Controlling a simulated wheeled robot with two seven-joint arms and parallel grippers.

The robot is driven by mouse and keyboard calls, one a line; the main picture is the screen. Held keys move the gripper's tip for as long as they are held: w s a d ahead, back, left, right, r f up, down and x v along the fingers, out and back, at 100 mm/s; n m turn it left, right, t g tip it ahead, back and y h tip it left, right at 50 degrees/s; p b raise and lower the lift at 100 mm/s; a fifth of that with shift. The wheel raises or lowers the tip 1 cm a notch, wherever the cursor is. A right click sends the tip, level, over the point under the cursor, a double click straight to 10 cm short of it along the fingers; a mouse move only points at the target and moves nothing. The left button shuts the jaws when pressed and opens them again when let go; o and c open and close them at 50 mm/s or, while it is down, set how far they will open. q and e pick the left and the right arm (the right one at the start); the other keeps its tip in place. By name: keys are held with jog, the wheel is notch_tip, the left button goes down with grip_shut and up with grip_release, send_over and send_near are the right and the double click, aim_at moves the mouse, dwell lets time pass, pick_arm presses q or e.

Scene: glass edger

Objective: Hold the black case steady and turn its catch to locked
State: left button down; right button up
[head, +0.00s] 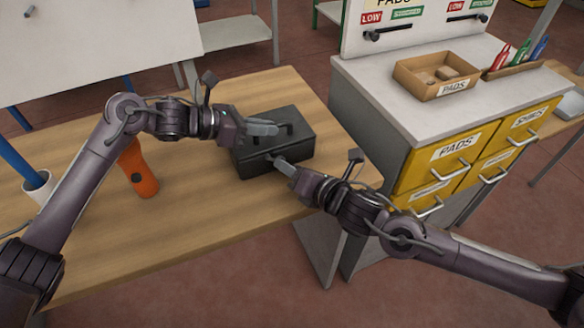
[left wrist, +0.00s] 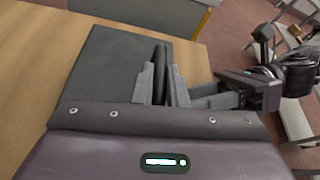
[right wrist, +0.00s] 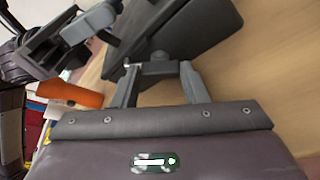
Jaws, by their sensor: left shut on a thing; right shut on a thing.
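The black case (head: 302,146) sits closed and flat on the wooden table's right part. My left gripper (head: 277,128) is over its lid, shut on the case's dark handle, which shows upright between the fingers in the left wrist view (left wrist: 160,62). My right gripper (head: 273,159) is at the case's front face. In the right wrist view its fingers are around the small dark catch (right wrist: 157,67), beside the case's side (right wrist: 205,28). The fingers partly cover the catch, and I cannot tell whether it stands at locked.
A white cup (head: 38,186) is at the far left. A grey cabinet with yellow drawers (head: 432,160) stands close on the right, with a cardboard box (head: 418,83) on top.

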jog(key=shift+d, duration=0.1)
dwell(0.3)
jog(key=o, duration=1)
jog(key=v, duration=1.2)
jog(key=shift+f, duration=0.15)
jog(key=shift+c, duration=0.2)
